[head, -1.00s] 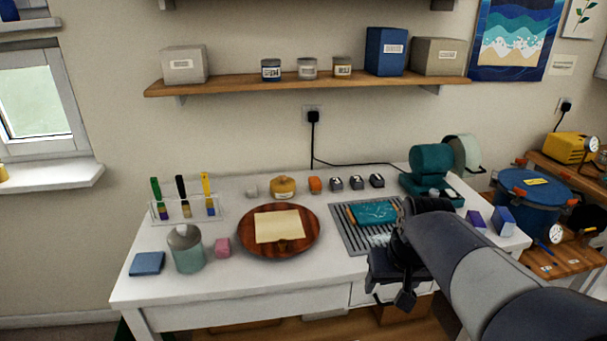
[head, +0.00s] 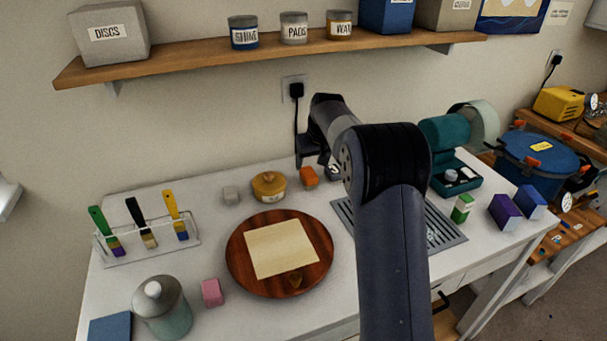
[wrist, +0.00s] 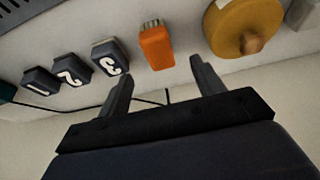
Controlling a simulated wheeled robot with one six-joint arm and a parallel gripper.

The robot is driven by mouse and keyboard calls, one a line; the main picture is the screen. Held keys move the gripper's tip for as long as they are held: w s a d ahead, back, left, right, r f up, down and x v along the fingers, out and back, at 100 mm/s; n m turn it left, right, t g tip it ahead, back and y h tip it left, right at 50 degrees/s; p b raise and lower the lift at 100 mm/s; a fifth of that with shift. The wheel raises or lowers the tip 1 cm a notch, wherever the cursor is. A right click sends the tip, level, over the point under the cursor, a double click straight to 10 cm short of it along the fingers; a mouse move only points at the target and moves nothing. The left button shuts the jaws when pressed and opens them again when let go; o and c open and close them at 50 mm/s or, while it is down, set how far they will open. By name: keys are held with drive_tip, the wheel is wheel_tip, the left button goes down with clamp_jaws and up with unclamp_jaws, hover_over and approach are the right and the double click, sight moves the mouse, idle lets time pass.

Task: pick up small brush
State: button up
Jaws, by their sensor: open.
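A small orange block-shaped brush (head: 309,177) with pale bristles at one end lies on the white table behind the wooden plate. It also shows in the wrist view (wrist: 157,48), just beyond and between my fingertips. My gripper (wrist: 161,75) is open, with nothing between its fingers. In the head view my gripper (head: 308,150) is close to the wall, behind and above the orange brush; its fingers are hard to make out there. Three longer brushes with green, black and yellow (head: 175,208) handles stand in a clear rack at the left.
Dark numbered blocks (wrist: 108,57) sit to one side of the orange brush, a yellow lidded pot (head: 269,186) to the other. The wall outlet with its plug (head: 296,92) and cable is near my gripper. A shelf (head: 270,50) hangs above. My arm hides part of the grate (head: 343,207).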

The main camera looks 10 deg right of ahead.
sight(309, 173)
drive_tip(key=p+x, duration=0.1)
drive_tip(key=x, duration=0.7)
drive_tip(key=shift+w+f, duration=0.15)
drive_tip(key=shift+f, duration=0.25)
drive_tip(key=c, duration=1.1)
